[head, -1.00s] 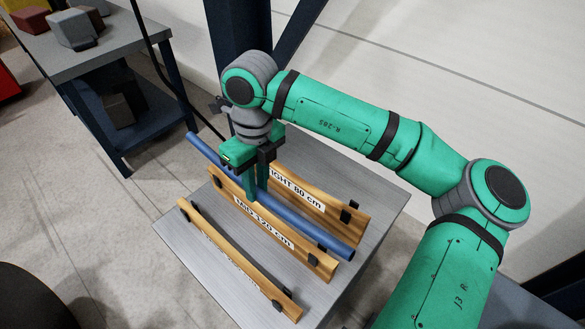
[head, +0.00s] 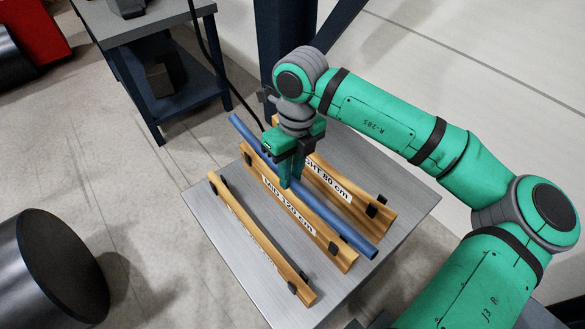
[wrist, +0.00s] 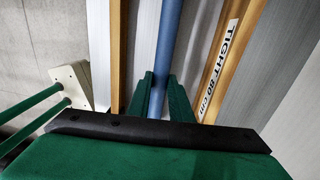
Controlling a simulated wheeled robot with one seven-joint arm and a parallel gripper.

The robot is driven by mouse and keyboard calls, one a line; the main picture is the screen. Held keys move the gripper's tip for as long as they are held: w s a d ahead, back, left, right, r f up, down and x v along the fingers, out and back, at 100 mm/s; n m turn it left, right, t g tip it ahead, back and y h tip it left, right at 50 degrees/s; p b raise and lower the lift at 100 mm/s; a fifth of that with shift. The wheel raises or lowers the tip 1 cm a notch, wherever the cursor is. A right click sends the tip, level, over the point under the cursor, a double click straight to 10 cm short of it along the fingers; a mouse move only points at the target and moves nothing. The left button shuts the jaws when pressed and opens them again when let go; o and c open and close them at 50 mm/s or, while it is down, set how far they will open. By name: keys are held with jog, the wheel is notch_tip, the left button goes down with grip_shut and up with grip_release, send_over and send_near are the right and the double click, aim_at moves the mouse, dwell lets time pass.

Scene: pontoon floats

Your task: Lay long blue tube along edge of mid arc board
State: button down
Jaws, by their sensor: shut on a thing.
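The long blue tube (head: 352,232) lies lengthwise between the mid arc board (head: 322,232), labelled MID 120 cm, and the TIGHT 80 cm board (head: 330,184). My gripper (head: 291,180) points down and is shut on the tube near its middle. In the wrist view the tube (wrist: 169,30) runs away between the two green fingers (wrist: 159,95). The tube is roughly parallel to the mid board and close to its tight-board side. I cannot tell whether it touches the board. Its ends stick out past the mid board's ends.
A third wooden board (head: 262,243) with black blocks stands on the front-left of the grey table (head: 232,250). A second table (head: 160,25) stands at the back left. A large dark cylinder (head: 50,270) is on the floor at lower left.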

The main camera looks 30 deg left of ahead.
aim_at(291, 196)
jog(key=shift+f, duration=3)
jog(key=shift+w, duration=0.1)
jog(key=c, duration=1.5)
grip_release()
jog(key=shift+a+r, duration=0.1)
jog(key=shift+r, duration=0.2)
jog(key=r, duration=1)
jog(key=shift+w+d+r, duration=0.1)
jog(key=shift+w+d, duration=0.15)
jog(key=shift+w, duration=0.15)
